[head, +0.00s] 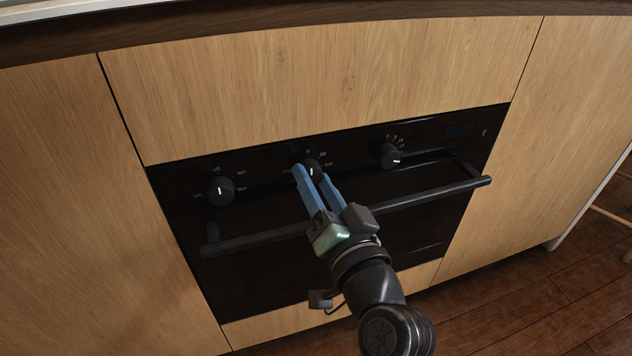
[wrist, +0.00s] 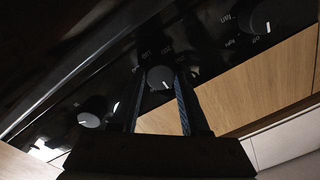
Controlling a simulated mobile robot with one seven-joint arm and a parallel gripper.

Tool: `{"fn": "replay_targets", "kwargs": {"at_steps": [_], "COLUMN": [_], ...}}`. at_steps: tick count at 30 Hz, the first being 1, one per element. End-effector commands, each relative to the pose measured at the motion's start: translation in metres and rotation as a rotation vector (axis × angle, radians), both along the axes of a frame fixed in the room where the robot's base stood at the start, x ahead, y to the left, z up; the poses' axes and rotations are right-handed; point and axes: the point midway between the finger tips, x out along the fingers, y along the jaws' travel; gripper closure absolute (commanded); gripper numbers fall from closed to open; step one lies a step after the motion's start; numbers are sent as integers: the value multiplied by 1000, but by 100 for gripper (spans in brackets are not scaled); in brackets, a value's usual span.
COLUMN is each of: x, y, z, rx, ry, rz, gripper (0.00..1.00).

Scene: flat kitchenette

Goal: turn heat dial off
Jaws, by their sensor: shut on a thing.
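A black oven panel (head: 265,176) carries three round black dials with white marks. My gripper (head: 312,172) has its blue fingers around the middle dial (head: 312,169), shut on it. In the wrist view the fingers (wrist: 158,88) stand on either side of the middle dial (wrist: 160,78), whose white mark shows between them. The left dial (head: 220,190) and the right dial (head: 389,155) are free of the gripper. The task does not say by place which one is the heat dial.
The oven's bar handle (head: 440,195) runs across below the dials, and my arm reaches over it. Wooden cabinet fronts (head: 60,200) flank the oven. A dark worktop edge (head: 250,25) lies above. Wooden floor (head: 540,290) is free at the lower right.

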Motion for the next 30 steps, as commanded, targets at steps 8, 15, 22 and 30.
{"fn": "replay_targets", "kwargs": {"at_steps": [8,15,22,30], "x": [0,-1,-25,-79], "y": [0,-1,-10,-29], "z": [0,0,0,-3], "rx": [-1,1,1,2], "ry": [0,1,3,5], "rz": [-1,-1,-3,-3], "gripper": [25,25,25,25]}}
